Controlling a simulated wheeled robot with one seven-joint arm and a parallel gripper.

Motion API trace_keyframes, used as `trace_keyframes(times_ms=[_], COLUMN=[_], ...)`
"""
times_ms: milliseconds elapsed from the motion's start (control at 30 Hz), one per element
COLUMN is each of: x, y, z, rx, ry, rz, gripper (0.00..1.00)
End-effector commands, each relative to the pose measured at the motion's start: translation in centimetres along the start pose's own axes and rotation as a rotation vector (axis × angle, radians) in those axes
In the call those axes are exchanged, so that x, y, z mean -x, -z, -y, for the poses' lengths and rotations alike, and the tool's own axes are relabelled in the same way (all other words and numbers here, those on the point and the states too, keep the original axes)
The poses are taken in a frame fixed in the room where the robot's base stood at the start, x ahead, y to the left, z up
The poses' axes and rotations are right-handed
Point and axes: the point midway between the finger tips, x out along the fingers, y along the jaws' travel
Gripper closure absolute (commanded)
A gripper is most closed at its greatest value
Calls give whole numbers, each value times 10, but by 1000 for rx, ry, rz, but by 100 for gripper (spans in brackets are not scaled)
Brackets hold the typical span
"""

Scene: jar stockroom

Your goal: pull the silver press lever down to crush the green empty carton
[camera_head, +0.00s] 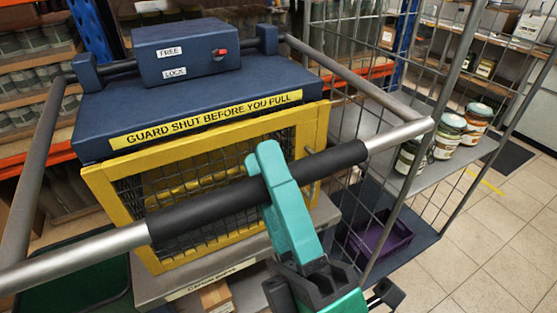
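The silver press lever (400,135) is a wide U-shaped bar with a black grip (205,215) across the front of the press. It stands raised in front of the guard. My teal gripper (268,175) is at the middle of the black grip, its fingers on either side of it, and appears shut on it. The far finger is mostly hidden. The yellow mesh guard (318,130) looks shut across the press chamber. No green carton can be made out; the mesh, lever and gripper cover much of the chamber.
The blue press head (110,115) carries a box (185,52) with a red knob (219,52) level with the FREE label. A wire cage (455,75) stands close on the right, with jars (448,135) on a shelf and a purple crate (380,238). Open tiled floor lies beyond.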

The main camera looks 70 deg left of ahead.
Motion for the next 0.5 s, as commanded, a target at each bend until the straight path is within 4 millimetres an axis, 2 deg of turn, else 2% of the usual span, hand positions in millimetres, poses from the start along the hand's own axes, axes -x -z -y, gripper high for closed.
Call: trace_keyframes(times_ms=[500], x=[-6], y=[-2], z=[-4], rx=[4], ry=[-1], rz=[2], gripper=[63])
